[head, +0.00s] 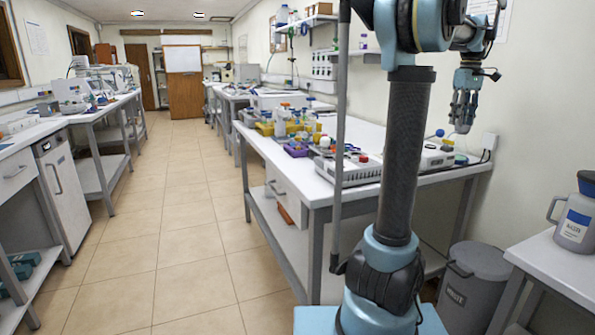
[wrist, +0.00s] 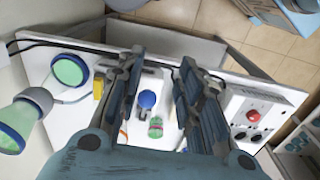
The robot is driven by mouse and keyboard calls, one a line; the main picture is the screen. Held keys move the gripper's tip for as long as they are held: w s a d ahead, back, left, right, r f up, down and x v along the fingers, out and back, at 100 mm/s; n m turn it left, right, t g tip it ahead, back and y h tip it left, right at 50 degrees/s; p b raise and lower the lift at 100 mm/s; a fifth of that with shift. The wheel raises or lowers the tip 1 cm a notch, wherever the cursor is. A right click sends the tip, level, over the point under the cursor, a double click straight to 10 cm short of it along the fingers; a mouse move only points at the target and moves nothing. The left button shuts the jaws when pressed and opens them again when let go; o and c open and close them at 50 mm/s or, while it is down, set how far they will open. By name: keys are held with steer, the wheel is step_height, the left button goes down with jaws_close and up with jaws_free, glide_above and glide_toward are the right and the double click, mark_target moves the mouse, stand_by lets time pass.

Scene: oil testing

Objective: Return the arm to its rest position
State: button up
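My gripper (head: 463,112) hangs fingers-down at the right of the head view, in the air above the far right end of the right-hand bench (head: 240,125). It also shows in the wrist view (wrist: 161,62), where the two dark fingers stand apart with nothing held between them. A blue ball-shaped top (wrist: 147,99) and a green-and-pink item (wrist: 155,127) show through the gap, on the white surface below. My arm's dark column stands upright in front of the bench in the head view and hides part of it.
White instruments (head: 348,171) with knobs stand on the bench near the arm; one with a red button (wrist: 253,115) shows in the wrist view. Colourful bottles (head: 285,120) stand farther back. A grey bin (head: 476,290) and a jug (head: 576,222) are at right. The tiled aisle (head: 185,200) is clear.

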steer(key=s+a+f+m, duration=0.1)
steer(key=s+a+f, duration=0.25)
steer(key=a, duration=0.45)
steer(key=s+a+f+t, duration=0.1)
steer(key=s+a+f, duration=0.1)
steer(key=a+f, duration=0.35)
steer(key=s+a+f+m, duration=0.1)
steer(key=s+a+f, duration=0.2)
steer(key=a, duration=0.6)
steer(key=s+a+f, duration=0.4)
steer(key=s+f, duration=0.1)
steer(key=f, duration=0.1)
steer(key=s+a+f+m, duration=0.1)
steer(key=s+a+f, duration=0.3)
steer(key=f, duration=0.3)
steer(key=s+a+f+m+t, duration=0.1)
steer(key=s+a+f, duration=0.3)
steer(key=s+f, duration=0.2)
steer(key=shift+a+f, duration=0.35)
steer(key=shift+f, duration=0.4)
